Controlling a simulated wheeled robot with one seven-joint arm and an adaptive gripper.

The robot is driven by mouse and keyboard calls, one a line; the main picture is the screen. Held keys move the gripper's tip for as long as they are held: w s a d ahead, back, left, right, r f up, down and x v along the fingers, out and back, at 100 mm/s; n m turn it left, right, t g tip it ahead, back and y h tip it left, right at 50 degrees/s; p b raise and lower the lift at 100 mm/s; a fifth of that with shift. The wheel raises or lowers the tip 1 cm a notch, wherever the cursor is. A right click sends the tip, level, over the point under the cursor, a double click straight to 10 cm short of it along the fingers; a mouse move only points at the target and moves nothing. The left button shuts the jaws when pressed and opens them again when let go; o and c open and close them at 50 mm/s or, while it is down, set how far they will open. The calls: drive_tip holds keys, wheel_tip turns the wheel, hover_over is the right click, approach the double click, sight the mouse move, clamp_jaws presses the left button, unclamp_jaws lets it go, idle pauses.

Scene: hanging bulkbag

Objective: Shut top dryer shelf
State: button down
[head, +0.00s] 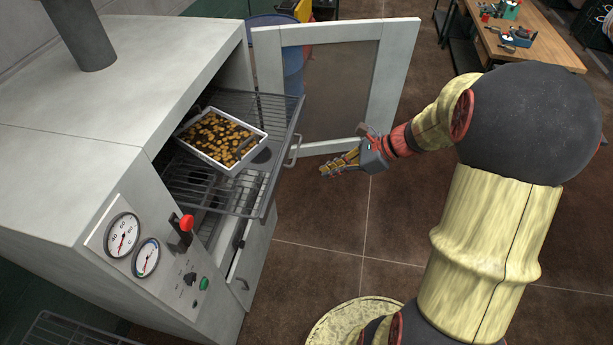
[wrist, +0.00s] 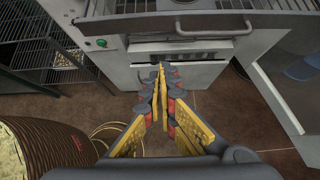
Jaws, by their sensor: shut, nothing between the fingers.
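The dryer (head: 120,90) is a pale grey cabinet on the left in the head view, with its door (head: 400,75) swung open. Its top shelf (head: 285,115), a wire rack, is pulled out through the opening. A white tray (head: 237,168) of small brown pieces rests on the rack. A handle (head: 294,151) is on the rack's front edge. My gripper (head: 325,172) is shut and empty, in front of the rack and a little right of the handle, apart from it. In the wrist view my gripper (wrist: 160,72) points at the dryer's lower front (wrist: 180,75), with the rack's edge (wrist: 190,20) above.
Gauges (head: 122,236), a red-knobbed lever (head: 186,224) and a green button (head: 204,284) are on the dryer's front panel. A blue barrel (head: 285,50) stands behind the open door. A wooden table (head: 540,45) is at the back right.

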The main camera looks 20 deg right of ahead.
sight(208, 165)
drive_tip(key=w+a+r+x, duration=0.1)
drive_tip(key=r+x, duration=0.1)
drive_tip(key=x, duration=1)
drive_tip(key=shift+a+f, duration=0.15)
drive_tip(key=shift+a, duration=0.35)
drive_tip(key=shift+w, duration=0.1)
drive_tip(key=w+a, duration=0.5)
drive_tip(key=a, duration=0.2)
drive_tip(key=w+a, duration=0.5)
drive_tip(key=a, duration=0.2)
drive_tip(key=w+a, duration=0.5)
drive_tip(key=a, duration=0.2)
drive_tip(key=shift+w+a, duration=0.55)
drive_tip(key=shift+a, duration=0.05)
drive_tip(key=shift+d, duration=0.1)
